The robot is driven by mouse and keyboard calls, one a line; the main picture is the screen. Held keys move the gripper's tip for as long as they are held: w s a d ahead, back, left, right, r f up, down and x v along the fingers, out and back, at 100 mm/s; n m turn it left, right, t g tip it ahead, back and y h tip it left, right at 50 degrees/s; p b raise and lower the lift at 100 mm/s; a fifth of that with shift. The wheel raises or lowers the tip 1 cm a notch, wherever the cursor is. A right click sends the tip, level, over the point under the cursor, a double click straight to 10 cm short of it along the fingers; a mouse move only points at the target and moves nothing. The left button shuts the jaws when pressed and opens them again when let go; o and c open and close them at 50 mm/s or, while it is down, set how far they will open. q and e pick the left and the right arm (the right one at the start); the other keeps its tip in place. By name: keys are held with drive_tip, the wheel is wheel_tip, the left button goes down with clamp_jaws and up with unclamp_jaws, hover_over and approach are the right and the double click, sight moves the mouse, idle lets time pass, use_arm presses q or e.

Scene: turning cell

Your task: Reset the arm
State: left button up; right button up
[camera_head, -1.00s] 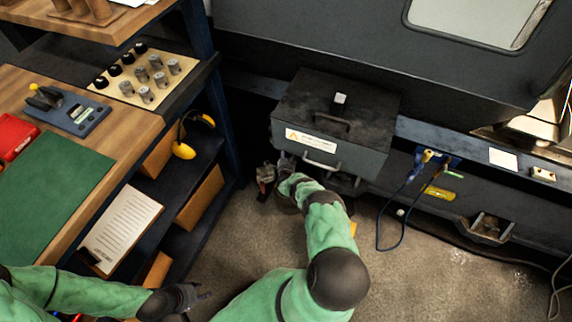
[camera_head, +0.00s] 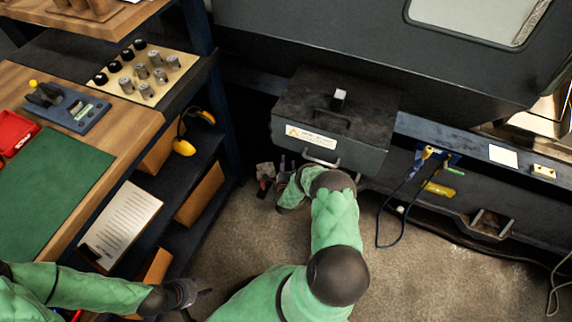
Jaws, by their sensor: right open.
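My right arm, in a green sleeve, reaches up to the front of a dark grey box with a handle and a warning label (camera_head: 378,138). Its gripper (camera_head: 268,182) is open just below and left of the box's front lower corner, over the floor. Nothing shows between its fingers, and the wrist hides part of it. My left gripper (camera_head: 193,293) hangs low at the bottom left, beside the bench shelves. It is dark and small, and whether its fingers are apart is not clear.
The wooden bench (camera_head: 115,150) at the left holds a green mat (camera_head: 55,185), a tool tray (camera_head: 180,70) and a red case (camera_head: 14,132). A clipboard (camera_head: 122,222) and yellow earmuffs (camera_head: 184,147) are on its shelves. A blue cable (camera_head: 378,225) hangs right of the box. Floor (camera_head: 450,285) at lower right is clear.

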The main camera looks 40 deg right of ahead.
idle(0.4)
drive_tip(key=w+a+r+n+g+y+p, duration=0.25)
drive_tip(key=a+n+y, duration=0.5)
drive_tip(key=a, duration=0.85)
drive_tip(key=s+a+r+n+g+y+p, duration=0.3)
drive_tip(key=s+a+r+n+y, duration=0.35)
drive_tip(key=a, duration=0.55)
drive_tip(key=s+a+r+n+g, duration=0.2)
drive_tip(key=s+a+r, duration=0.1)
drive_tip(key=s, duration=0.4)
drive_tip(key=s+a+r+n+g+p, duration=0.1)
drive_tip(key=s+a+r+n+g, duration=0.1)
drive_tip(key=s+a+r, duration=0.2)
drive_tip(key=s+a+r+n+g+y+p, duration=0.1)
drive_tip(key=s+a+r+g, duration=0.1)
drive_tip(key=s+r, duration=0.4)
drive_tip(key=s+a, duration=0.1)
drive_tip(key=s, duration=0.3)
drive_tip(key=shift+s+a+r+n, duration=0.2)
drive_tip(key=shift+s+n, duration=0.1)
drive_tip(key=shift+n, duration=0.1)
